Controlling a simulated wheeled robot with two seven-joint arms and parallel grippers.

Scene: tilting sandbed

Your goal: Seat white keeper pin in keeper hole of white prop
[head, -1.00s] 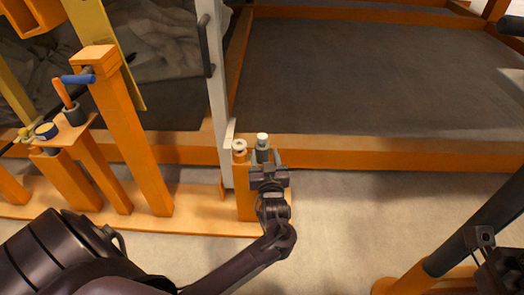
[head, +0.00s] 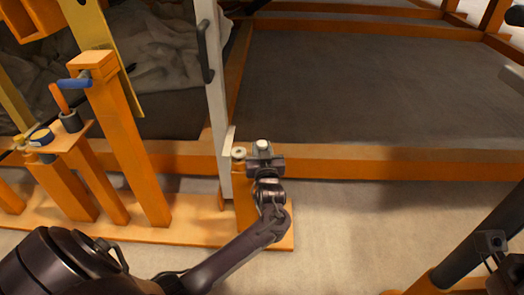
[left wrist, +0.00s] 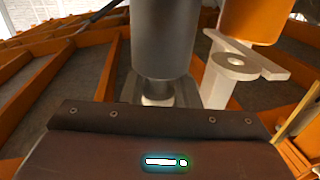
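The white prop (head: 213,100) stands upright beside the sandbed frame. Near its foot a white ring with a hole (head: 239,153) sits at the top of a short orange post; the ring also shows in the left wrist view (left wrist: 235,60). The white keeper pin (head: 262,144) shows as a pale cap just right of the ring. In the left wrist view its white end (left wrist: 157,100) meets a dark grey cylinder (left wrist: 160,40). My left gripper (head: 263,152) is at the pin, its fingers beside the cap; whether they grip it is unclear. My right gripper (head: 506,272) shows only partly.
The orange sandbed frame (head: 370,161) runs just behind the pin. To the left stand an orange post (head: 130,155) with a blue handle (head: 75,83) and a small shelf of tools (head: 75,138). The floor to the right of the pin is clear.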

